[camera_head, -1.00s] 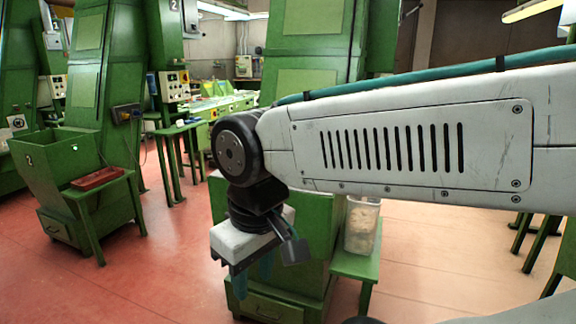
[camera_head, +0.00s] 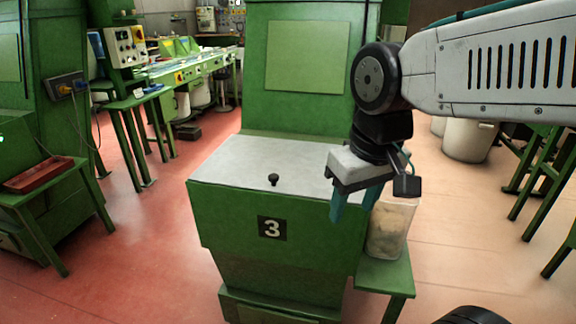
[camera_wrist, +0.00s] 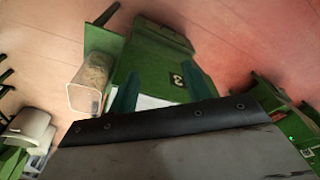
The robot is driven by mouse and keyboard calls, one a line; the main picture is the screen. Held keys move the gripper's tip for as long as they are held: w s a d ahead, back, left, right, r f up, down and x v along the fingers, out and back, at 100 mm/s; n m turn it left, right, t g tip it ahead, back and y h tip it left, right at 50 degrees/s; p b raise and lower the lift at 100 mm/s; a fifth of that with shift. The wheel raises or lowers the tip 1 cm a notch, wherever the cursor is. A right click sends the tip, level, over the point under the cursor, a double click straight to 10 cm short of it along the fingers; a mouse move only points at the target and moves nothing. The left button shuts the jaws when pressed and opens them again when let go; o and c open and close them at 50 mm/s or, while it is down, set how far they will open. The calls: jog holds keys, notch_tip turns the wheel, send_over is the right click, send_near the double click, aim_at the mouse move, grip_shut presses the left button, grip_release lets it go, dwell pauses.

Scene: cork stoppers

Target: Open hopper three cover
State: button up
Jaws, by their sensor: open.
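Hopper three (camera_head: 285,240) is a green box with a white "3" on a dark plate on its front. Its flat grey cover (camera_head: 235,165) lies shut on top, with a small black knob (camera_head: 273,180) near the front edge. My gripper (camera_head: 353,215) points down at the right side of the hopper, apart from the knob, its two teal fingers open and empty. In the wrist view the fingers (camera_wrist: 142,95) show spread apart, with the hopper front (camera_wrist: 150,50) beyond and a pale strip of the cover (camera_wrist: 150,101) between them. The knob does not show there.
A clear container (camera_head: 391,230) with cork-coloured contents stands on a green side stand (camera_head: 385,275) right of the hopper, close to my gripper. A red tray (camera_head: 38,174) sits on a stand at left. Red floor at left is open.

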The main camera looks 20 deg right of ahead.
jog(key=w+t, duration=0.1)
jog(key=w, duration=1.4)
jog(key=n+t, duration=0.1)
jog(key=t, duration=0.1)
send_near(274, 176)
jog(key=x, duration=0.8)
jog(key=shift+w+f, duration=0.15)
jog(key=shift+w, duration=0.05)
